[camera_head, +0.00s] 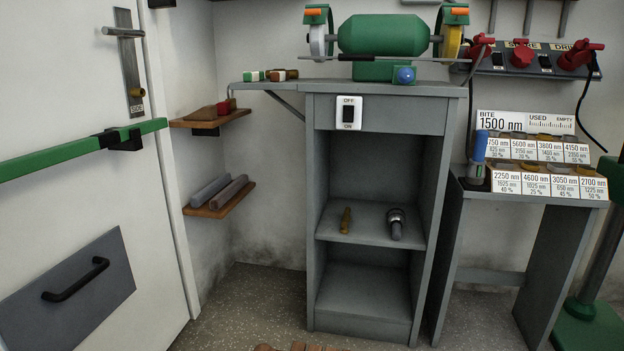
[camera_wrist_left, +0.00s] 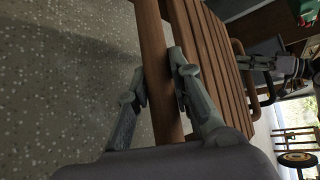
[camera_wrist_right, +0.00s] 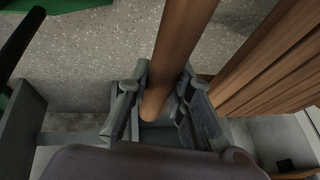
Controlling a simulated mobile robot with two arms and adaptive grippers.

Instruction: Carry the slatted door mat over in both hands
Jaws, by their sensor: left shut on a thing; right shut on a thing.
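The slatted door mat is made of brown wooden slats with gaps between them. Only the tips of the mat (camera_head: 300,347) show at the bottom edge of the head view. In the left wrist view, the mat (camera_wrist_left: 212,60) hangs above a speckled floor, and my left gripper (camera_wrist_left: 158,72) is shut on its outer slat. In the right wrist view, my right gripper (camera_wrist_right: 165,82) is shut around an outer slat of the mat (camera_wrist_right: 185,35), near its end; more slats lie to the right. Neither gripper shows in the head view.
A grey cabinet (camera_head: 376,263) with a green bench grinder (camera_head: 383,36) stands ahead. A white door (camera_head: 80,215) with a green bar (camera_head: 60,157) is at left. Small wooden shelves (camera_head: 218,200) hold bars. A label stand (camera_head: 535,165) is at right. Little floor shows.

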